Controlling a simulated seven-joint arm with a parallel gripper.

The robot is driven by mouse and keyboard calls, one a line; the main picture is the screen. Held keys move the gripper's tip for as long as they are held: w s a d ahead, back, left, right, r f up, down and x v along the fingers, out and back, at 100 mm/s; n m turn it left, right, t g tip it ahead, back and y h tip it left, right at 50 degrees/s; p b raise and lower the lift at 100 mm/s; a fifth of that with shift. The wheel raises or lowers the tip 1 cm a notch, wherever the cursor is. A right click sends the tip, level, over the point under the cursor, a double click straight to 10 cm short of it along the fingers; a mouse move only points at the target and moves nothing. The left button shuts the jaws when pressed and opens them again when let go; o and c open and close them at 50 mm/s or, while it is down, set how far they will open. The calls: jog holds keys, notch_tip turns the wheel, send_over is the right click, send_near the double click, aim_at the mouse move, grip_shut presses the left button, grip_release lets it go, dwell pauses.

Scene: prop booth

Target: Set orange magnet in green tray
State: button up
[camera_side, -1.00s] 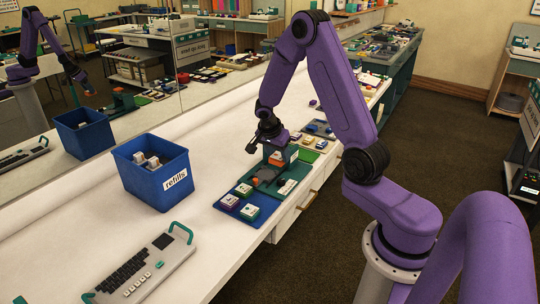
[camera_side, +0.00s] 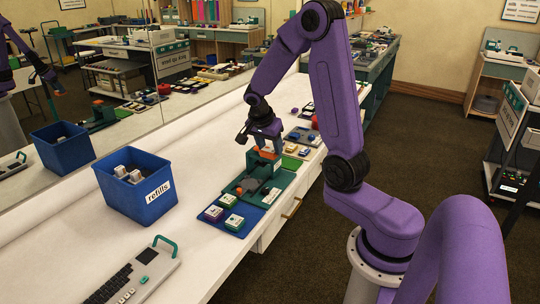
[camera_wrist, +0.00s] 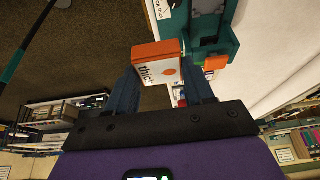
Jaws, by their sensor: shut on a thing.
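My gripper (camera_side: 262,137) points down over the dark green stand. In the wrist view, an orange block (camera_wrist: 158,50) with a white printed face lies between my gripper's fingers (camera_wrist: 162,95), which are shut on it; I take it for the orange magnet. In the side view, orange (camera_side: 268,154) shows just below my fingers. The dark green, tray-like base (camera_side: 281,183) has an upright part behind and dark items on it. A flat bright green piece (camera_side: 291,162) lies just beyond; I cannot tell which of these is the green tray.
A blue mat (camera_side: 250,224) with small coloured pieces adjoins the base in front. A blue bin (camera_side: 135,187) marked "refills" holds pale blocks. A keyboard-like device (camera_side: 135,277) lies nearer. White bench (camera_side: 60,240) is clear between them. A mirror lines the left.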

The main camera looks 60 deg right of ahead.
jog(key=w+d, duration=0.3)
jog(key=d, duration=1)
jog(key=w+d, duration=0.2)
jog(key=d, duration=1.1)
jog(key=shift+d+f, duration=0.2)
jog(key=shift+f, duration=9.5)
jog(key=o, duration=1.2)
jog(key=shift+r, duration=0.1)
